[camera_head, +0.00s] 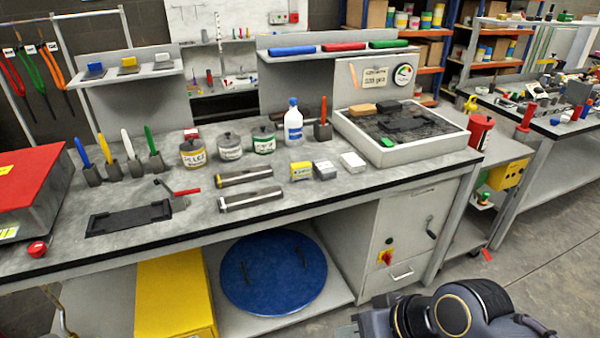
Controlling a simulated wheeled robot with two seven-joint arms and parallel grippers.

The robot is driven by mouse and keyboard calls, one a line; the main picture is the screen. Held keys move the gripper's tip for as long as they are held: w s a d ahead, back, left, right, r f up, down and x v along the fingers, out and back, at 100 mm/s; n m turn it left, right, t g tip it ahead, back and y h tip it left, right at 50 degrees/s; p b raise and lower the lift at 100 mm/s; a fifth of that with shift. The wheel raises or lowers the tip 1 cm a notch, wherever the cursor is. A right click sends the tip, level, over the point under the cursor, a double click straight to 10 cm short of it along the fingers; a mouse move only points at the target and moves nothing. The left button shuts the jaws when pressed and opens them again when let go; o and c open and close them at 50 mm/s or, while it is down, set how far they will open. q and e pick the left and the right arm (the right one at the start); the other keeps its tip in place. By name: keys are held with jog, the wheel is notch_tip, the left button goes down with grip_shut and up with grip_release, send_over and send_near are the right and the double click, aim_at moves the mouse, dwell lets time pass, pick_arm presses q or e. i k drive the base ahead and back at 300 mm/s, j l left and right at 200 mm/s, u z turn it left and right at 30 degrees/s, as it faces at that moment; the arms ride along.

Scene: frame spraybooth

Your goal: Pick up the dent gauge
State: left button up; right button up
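I cannot tell for sure which item is the dent gauge; no readable label marks it. A small grey tool with a red handle (178,193) lies on the left half of the workbench (290,228). Two grey metal bars (250,198) lie to its right, roughly parallel. A black flat tray (128,218) lies to its left near the front edge. My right arm shows at the bottom right, in front of and below the bench. Its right gripper (536,326) is partly in view, apart from everything on the bench; its opening is unclear. My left gripper is not in view.
Lidded tins (230,147), a white-blue bottle (293,122) and small boxes (325,170) stand mid-bench. A raised tray (440,150) fills the right end, a red case (30,185) the left. A blue disc (273,272) sits below. The front strip is mostly clear.

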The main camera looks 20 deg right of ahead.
aim_at(300, 170)
jog(key=i+j, duration=0.15)
jog(key=i, duration=0.3)
jog(key=i+j+z, duration=0.1)
jog(key=i, duration=0.35)
jog(key=i+j, duration=0.2)
jog(key=i, duration=0.25)
jog(key=i+z, duration=0.05)
